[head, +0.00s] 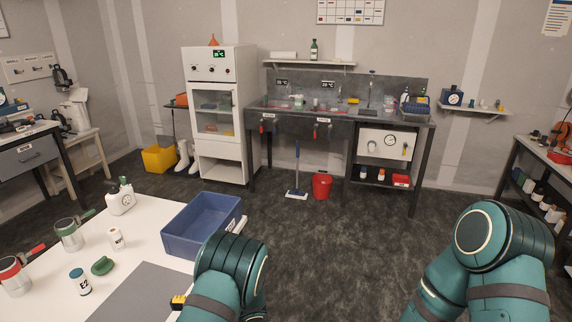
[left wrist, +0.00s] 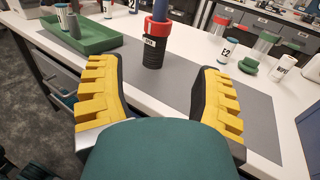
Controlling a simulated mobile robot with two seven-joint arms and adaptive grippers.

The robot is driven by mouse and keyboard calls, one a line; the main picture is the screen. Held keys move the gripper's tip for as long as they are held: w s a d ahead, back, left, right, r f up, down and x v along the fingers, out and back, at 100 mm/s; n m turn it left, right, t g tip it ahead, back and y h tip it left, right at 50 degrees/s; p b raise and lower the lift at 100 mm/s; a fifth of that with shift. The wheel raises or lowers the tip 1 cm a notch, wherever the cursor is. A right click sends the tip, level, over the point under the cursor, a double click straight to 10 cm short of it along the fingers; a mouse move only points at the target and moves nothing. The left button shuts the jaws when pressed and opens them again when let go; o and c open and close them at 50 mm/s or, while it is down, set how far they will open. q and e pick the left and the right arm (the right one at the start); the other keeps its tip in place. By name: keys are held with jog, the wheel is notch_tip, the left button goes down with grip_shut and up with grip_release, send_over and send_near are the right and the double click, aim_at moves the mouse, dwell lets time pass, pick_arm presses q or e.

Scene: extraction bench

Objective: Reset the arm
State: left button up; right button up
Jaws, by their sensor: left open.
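My left gripper (left wrist: 160,75) is open, its two yellow-padded fingers spread wide over the white table in the left wrist view. A black labelled holder with a red collar (left wrist: 153,45) and a blue upright piece stands beyond the fingers, roughly between them; nothing is seen held. In the head view my left arm (head: 230,270) bends over the table's right side, and only a bit of yellow finger (head: 178,302) shows. My right arm (head: 490,240) is folded at the lower right, over the floor. Its gripper is out of view.
The white table (head: 150,210) bears a grey mat (head: 140,295), a blue bin (head: 200,225), a white jug (head: 121,200), jars and handled cups. The left wrist view shows a green tray (left wrist: 95,38) at the left. Open floor (head: 350,240) lies between table and back bench.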

pick_arm(q)
jog(key=s+d+f+n+g+h, duration=0.2)
jog(key=s+d+f+n+h, duration=0.3)
jog(key=s+f+h, duration=0.8)
jog(key=s+d+f+n+t+h, duration=0.2)
jog(key=s+d+n+h, duration=0.25)
jog(key=d, duration=0.45)
jog(key=w+d+r+n+t+h, duration=0.3)
jog(key=n+t, duration=0.3)
jog(key=n, duration=0.1)
jog(key=shift+w+d+r+h, duration=0.2)
jog(key=shift+d+r+h, duration=0.1)
jog(key=shift+r+h, duration=0.05)
